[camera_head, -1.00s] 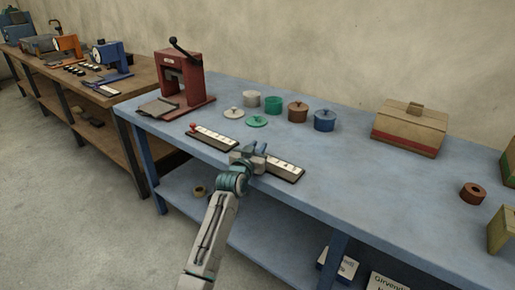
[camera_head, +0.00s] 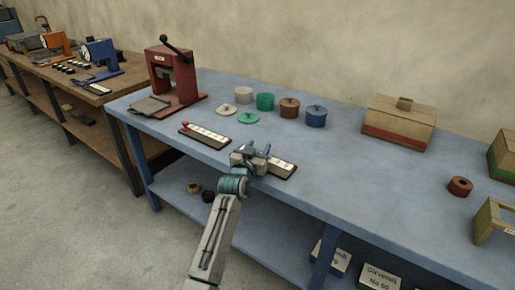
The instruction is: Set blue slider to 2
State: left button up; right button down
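A dark slider board with a white scale (camera_head: 281,167) lies near the front edge of the blue table (camera_head: 350,190). My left gripper (camera_head: 253,151) is over its left end, with its two bluish fingers apart. The gripper covers that end, and I cannot make out a blue knob apart from the fingers. Whether the fingers touch anything cannot be told. A second slider board (camera_head: 208,136) lies to the left, with a red knob at its left end. My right gripper is not in view.
A red press (camera_head: 161,82) with a lever stands at the back left. A tan box (camera_head: 398,124) and a brown ring (camera_head: 460,186) are to the right. The table between is clear.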

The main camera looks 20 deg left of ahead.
pick_arm(q)
jog(key=s+a, duration=0.1)
jog(key=s, duration=0.9)
jog(key=shift+s, duration=0.4)
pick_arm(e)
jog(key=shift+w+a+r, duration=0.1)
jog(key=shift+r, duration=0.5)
